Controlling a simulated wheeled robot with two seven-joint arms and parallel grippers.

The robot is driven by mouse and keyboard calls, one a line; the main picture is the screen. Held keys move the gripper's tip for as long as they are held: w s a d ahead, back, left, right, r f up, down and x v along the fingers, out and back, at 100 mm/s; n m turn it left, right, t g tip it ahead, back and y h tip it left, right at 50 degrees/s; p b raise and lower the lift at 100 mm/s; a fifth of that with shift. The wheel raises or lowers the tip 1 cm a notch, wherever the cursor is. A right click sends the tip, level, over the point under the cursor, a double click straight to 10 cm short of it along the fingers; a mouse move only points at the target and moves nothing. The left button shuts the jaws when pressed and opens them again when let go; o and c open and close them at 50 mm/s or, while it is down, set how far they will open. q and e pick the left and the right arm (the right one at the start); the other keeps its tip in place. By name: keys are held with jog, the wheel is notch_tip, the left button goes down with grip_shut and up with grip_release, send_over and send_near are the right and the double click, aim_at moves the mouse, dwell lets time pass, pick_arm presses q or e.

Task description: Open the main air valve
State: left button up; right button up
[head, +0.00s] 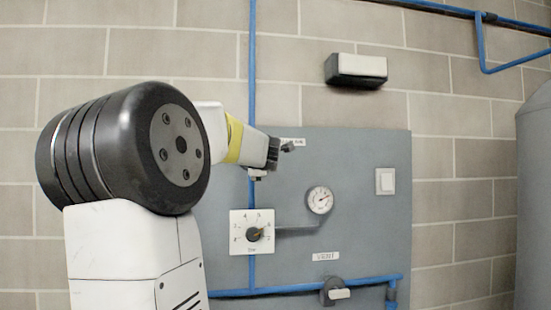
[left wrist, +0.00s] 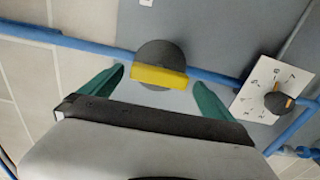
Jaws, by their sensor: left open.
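The main air valve shows in the left wrist view as a dark round body with a yellow bar handle (left wrist: 158,76). It sits on a blue pipe (left wrist: 90,46), and the bar lies roughly along the pipe. My left gripper (left wrist: 158,78) is open, with one green finger past each end of the bar and small gaps at both ends. I cannot tell whether the fingertips reach the bar's depth. In the head view my left gripper (head: 277,153) is at the panel's upper left and hides the valve. A partly covered label (head: 293,141) is beside it. My right gripper is not in view.
A grey panel (head: 370,240) carries a numbered dial (head: 252,232), a round gauge (head: 320,200), a white switch (head: 385,181) and a lower valve (head: 335,292) labelled VENT. A dark-and-white box (head: 356,70) hangs above. A grey tank (head: 535,200) stands at the right.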

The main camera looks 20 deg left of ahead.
pick_arm(q)
jog(key=shift+v, duration=2.1)
jog(key=s+d+f+m+h, duration=0.4)
jog(key=d+f+m+h, duration=0.15)
jog(key=d+m, duration=0.35)
jog(key=s+d+f+m+h, duration=0.45)
jog(key=d+m+h, duration=0.25)
jog(key=d, duration=0.4)
jog(key=s+d+f+m+g, duration=0.2)
jog(key=s+f+m+g, duration=0.7)
jog(key=s+f, duration=0.9)
notch_tip(320, 180, down, 5)
jog(key=shift+s+d+r+y, duration=0.2)
jog(key=shift+s+d+y, duration=0.15)
jog(key=shift+s, duration=0.05)
